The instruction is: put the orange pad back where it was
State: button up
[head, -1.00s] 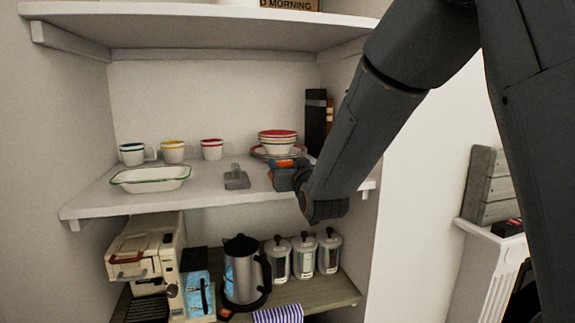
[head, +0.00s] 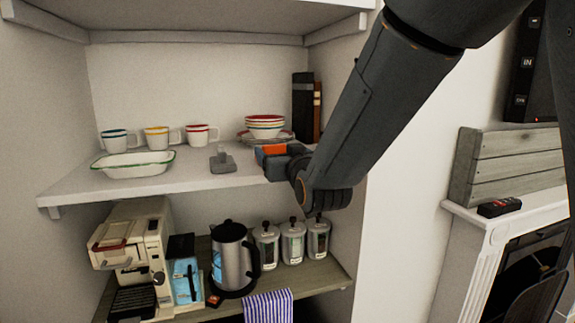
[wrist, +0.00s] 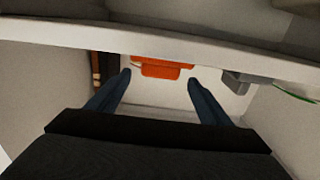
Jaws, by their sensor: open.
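The orange pad (head: 273,149) is at the front right of the middle shelf (head: 190,178), partly hidden by my gripper in the head view. In the wrist view the pad (wrist: 160,67) shows between my two fingers, at the pale shelf edge. My gripper (wrist: 160,82) is open, with one dark finger to each side of the pad and a visible gap on both sides. In the head view my gripper (head: 268,160) is at the shelf's front edge. Whether the pad rests fully on the shelf is hard to tell.
A grey block (head: 222,161) sits left of the pad. Stacked bowls (head: 265,128) and dark books (head: 302,105) stand behind it. Mugs and a white dish (head: 133,164) are further left. Below are a kettle (head: 233,262) and canisters (head: 293,243).

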jog(key=b+v, duration=0.2)
jog(key=v, duration=0.5)
jog(key=shift+f, duration=0.1)
jog(key=s+d+f+m+g+h, duration=0.1)
jog(key=s+d+f+g+h, duration=0.25)
jog(key=f, duration=0.65)
jog(key=s+d+f+m+g, duration=0.1)
jog(key=s+d+f+g, duration=0.1)
jog(key=d+f+g, duration=0.5)
jog(key=s+d+f+g, duration=0.2)
jog(key=s+d+f, duration=0.1)
jog(key=s+f, duration=0.3)
jog(key=s+d+f+m+g+h, duration=0.1)
jog(key=s+d+f+g, duration=0.2)
jog(key=s+f, duration=0.3)
jog(key=s, duration=0.3)
jog(key=shift+s+f+g, duration=0.35)
jog(key=shift+s, duration=0.05)
